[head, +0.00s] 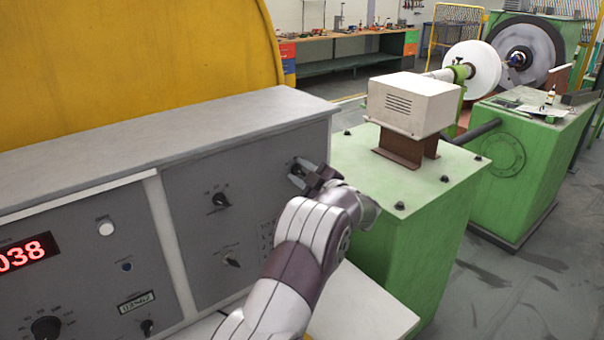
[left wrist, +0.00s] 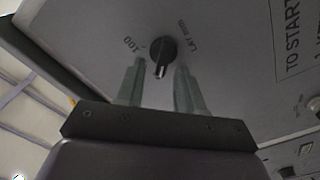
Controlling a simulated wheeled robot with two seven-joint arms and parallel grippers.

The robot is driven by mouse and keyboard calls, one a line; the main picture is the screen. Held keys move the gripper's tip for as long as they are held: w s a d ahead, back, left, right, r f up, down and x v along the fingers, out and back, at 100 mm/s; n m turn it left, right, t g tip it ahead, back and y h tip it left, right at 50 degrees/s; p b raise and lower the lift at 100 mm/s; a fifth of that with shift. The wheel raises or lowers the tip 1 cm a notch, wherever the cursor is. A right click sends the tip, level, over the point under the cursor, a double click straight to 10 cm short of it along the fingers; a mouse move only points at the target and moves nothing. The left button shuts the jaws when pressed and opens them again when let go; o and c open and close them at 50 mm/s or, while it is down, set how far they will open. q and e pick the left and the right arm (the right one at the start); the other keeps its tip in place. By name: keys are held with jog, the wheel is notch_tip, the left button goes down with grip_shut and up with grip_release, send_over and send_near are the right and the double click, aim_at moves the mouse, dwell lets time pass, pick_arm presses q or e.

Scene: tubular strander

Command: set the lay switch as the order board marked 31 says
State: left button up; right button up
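The lay switch (left wrist: 162,56) is a black rotary knob on the grey panel, with lettering that looks like "LAY mm" and a "100" mark beside it in the left wrist view. My left gripper (left wrist: 161,68) is open, its two fingertips at either side of the knob's pointer end, with visible gaps. I cannot tell whether the tips reach the panel. In the head view, my left gripper (head: 308,176) is at the panel's right end and partly hides the switch. The order board marked 31 is not seen. My right gripper is not in view.
Other black knobs (head: 221,199) and (head: 232,261) are on the same grey panel (head: 190,230). A red display (head: 25,252) reads "038" at the left. A green machine housing (head: 420,190) with a cream box (head: 412,103) stands close to the right of my left arm.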

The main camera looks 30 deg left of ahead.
pick_arm(q)
jog(key=shift+d+f, duration=0.1)
jog(key=shift+d, duration=0.05)
jog(key=b+v, duration=0.4)
jog(key=v, duration=0.8)
jog(key=shift+s+d, duration=0.15)
jog(key=shift+d, duration=0.05)
